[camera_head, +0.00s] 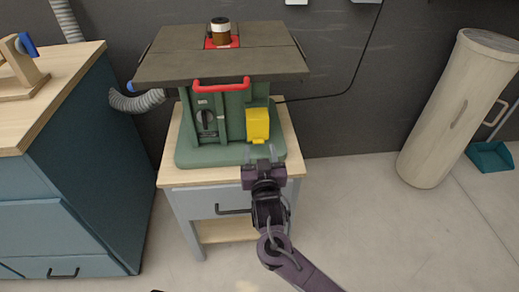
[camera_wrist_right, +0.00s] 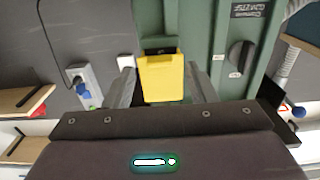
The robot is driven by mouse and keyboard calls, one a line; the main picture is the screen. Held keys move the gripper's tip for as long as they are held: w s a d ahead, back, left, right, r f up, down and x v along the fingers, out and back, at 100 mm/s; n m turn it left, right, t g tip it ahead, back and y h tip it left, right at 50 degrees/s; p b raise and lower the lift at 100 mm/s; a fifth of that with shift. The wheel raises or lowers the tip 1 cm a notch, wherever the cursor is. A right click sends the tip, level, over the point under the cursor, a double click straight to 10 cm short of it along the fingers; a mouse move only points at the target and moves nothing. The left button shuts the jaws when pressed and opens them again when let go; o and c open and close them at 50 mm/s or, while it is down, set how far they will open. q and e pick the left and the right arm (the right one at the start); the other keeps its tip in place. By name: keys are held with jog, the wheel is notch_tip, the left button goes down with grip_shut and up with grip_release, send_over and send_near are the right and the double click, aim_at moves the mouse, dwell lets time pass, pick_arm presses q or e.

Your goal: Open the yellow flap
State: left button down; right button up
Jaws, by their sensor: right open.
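The yellow flap (camera_head: 257,123) is on the front of a green machine (camera_head: 221,156), at the right of its front face. It hangs down and looks closed. My right gripper (camera_head: 261,153) is just in front of and below the flap in the head view. In the right wrist view the flap (camera_wrist_right: 162,78) shows between the two fingers of my right gripper (camera_wrist_right: 162,90). The fingers are apart, one on each side of the flap, with nothing held. I cannot tell whether they touch it.
The machine stands on a small wooden-topped cabinet (camera_head: 176,176) with a dark handle. A red bar (camera_head: 221,86) sits above the flap, under the dark machine top (camera_head: 270,62). A blue cabinet (camera_head: 95,165) stands left. A pale cylinder (camera_head: 455,110) stands right. Floor between is clear.

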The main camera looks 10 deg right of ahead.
jog(key=shift+w, duration=1.15)
grip_shut()
